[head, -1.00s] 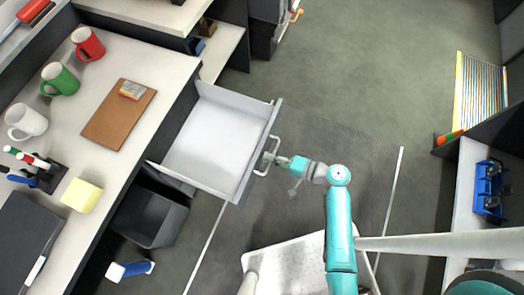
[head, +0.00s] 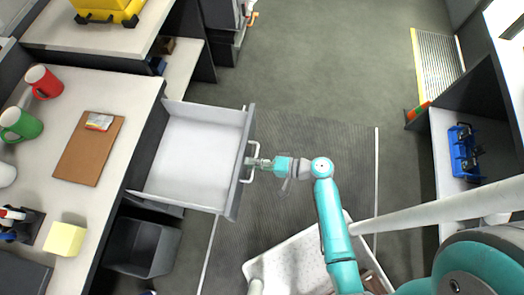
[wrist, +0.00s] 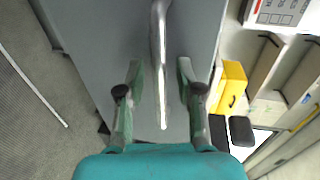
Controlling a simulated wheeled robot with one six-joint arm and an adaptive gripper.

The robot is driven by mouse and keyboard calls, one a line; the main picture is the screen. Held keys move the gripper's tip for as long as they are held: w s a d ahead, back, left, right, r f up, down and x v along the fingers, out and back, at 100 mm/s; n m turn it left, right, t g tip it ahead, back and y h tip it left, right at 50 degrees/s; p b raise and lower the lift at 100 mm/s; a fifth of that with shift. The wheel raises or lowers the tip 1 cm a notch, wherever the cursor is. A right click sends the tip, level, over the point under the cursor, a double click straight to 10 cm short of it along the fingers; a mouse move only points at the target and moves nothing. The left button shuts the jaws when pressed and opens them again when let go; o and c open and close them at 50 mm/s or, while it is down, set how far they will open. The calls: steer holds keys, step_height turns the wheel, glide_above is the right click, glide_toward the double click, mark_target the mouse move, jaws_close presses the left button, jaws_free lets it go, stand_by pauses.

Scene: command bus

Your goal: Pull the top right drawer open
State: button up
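The top drawer (head: 195,150) of the desk unit stands pulled well out, its white inside empty. Its grey front (wrist: 105,35) carries a bar handle (head: 252,162). My gripper (head: 260,163) is at this handle, in front of the drawer. In the wrist view, the handle bar (wrist: 158,50) runs between the two fingers of my gripper (wrist: 160,78). The fingers are spread, with a visible gap on each side of the bar. In the head view the fingertips are small and partly lost against the handle.
The desk top (head: 120,90) holds a red mug (head: 43,82), a green mug (head: 20,125), a clipboard (head: 88,150) and a yellow block (head: 65,238). A dark bin (head: 143,247) stands below. Open floor (head: 320,80) lies right of the drawer; another counter (head: 450,150) stands at far right.

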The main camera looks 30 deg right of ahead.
steer(key=shift+s+d, duration=0.1)
steer(key=shift+d, duration=0.05)
steer(key=v, duration=1.1)
steer(key=shift+s+d, duration=0.25)
steer(key=shift+d, duration=0.05)
stand_by(0.4)
